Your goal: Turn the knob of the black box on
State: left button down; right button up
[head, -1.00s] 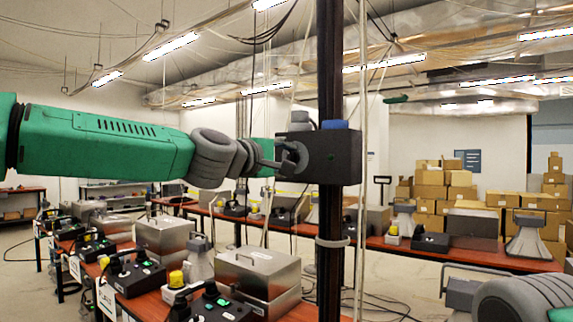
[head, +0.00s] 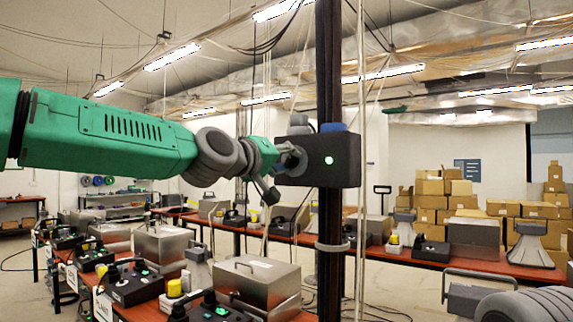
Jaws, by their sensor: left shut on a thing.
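The black box (head: 334,158) is fixed to a dark vertical post near the middle of the head view. A bright green light shows on its front face. Its knob (head: 292,160) is on the left side, largely hidden by my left gripper (head: 281,166). The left gripper reaches in from the left and is shut on the knob; one dark finger part hangs below. My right gripper (head: 468,296) is at the lower right corner, partly cut off by the frame, well away from the box. Its jaws are not clear.
The dark post (head: 329,225) stands upright with cables beside it. Red-topped tables (head: 432,258) carry metal cases (head: 256,282) and black devices (head: 133,283) with green lights. Cardboard boxes (head: 440,200) are stacked at the back right. Cables lie on the floor.

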pick_arm(q)
jog(key=shift+d+f+m, duration=0.25)
jog(key=shift+f+m, duration=0.05)
jog(key=shift+f, duration=0.35)
jog(key=c, duration=1.3)
grip_release()
jog(key=shift+o, duration=0.4)
jog(key=shift+w+r, duration=0.1)
jog(key=shift+r, duration=0.05)
jog(key=shift+r, duration=0.15)
jog(key=shift+s+a, duration=0.2)
jog(key=shift+s, duration=0.05)
jog(key=v, duration=1.1)
jog(key=shift+a, duration=0.25)
jog(key=shift+d, duration=0.15)
